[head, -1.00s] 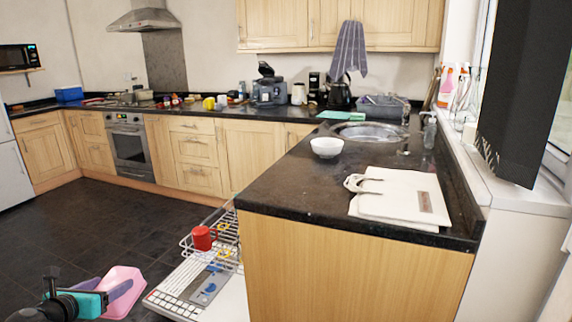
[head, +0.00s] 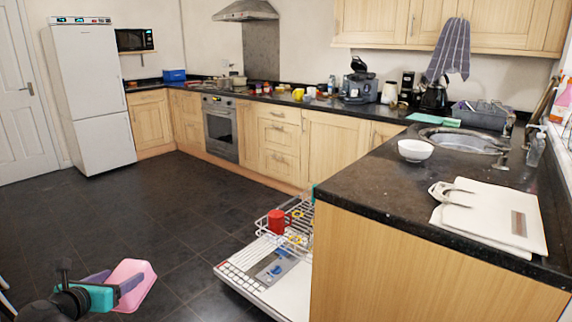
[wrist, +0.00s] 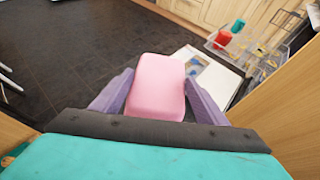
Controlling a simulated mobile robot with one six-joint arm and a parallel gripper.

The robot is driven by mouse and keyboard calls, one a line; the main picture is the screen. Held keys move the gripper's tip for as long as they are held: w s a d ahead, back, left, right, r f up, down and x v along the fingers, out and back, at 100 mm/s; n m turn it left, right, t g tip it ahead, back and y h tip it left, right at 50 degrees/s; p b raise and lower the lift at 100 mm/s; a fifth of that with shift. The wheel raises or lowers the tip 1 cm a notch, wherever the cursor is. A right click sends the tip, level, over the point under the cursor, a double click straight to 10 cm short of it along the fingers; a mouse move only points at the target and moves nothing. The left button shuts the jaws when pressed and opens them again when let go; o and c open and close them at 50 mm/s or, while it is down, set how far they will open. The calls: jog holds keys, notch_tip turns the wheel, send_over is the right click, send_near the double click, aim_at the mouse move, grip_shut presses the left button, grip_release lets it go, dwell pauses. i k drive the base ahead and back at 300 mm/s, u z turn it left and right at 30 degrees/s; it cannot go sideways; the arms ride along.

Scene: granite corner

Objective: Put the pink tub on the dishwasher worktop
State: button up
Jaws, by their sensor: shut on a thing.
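The pink tub (head: 134,284) is at the lower left of the head view, held above the dark floor. My gripper (head: 118,284) is shut on it, with a purple finger on each side of the tub in the wrist view (wrist: 157,88). The dishwasher (head: 262,280) stands open to the right of the tub, its door folded down and its rack pulled out. The black worktop (head: 370,190) runs above the dishwasher and along the wooden end panel. The tub is apart from the worktop, to its left and lower.
A white bowl (head: 415,150) and white boards (head: 492,218) lie on the near worktop, with bare surface at its left front. A sink (head: 462,138) is behind. A red mug (head: 276,221) sits in the rack. The floor (head: 130,215) to the left is clear.

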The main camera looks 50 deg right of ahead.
aim_at(391, 181)
jog(key=u, duration=0.05)
jog(key=i, duration=1.25)
jog(key=z, duration=0.85)
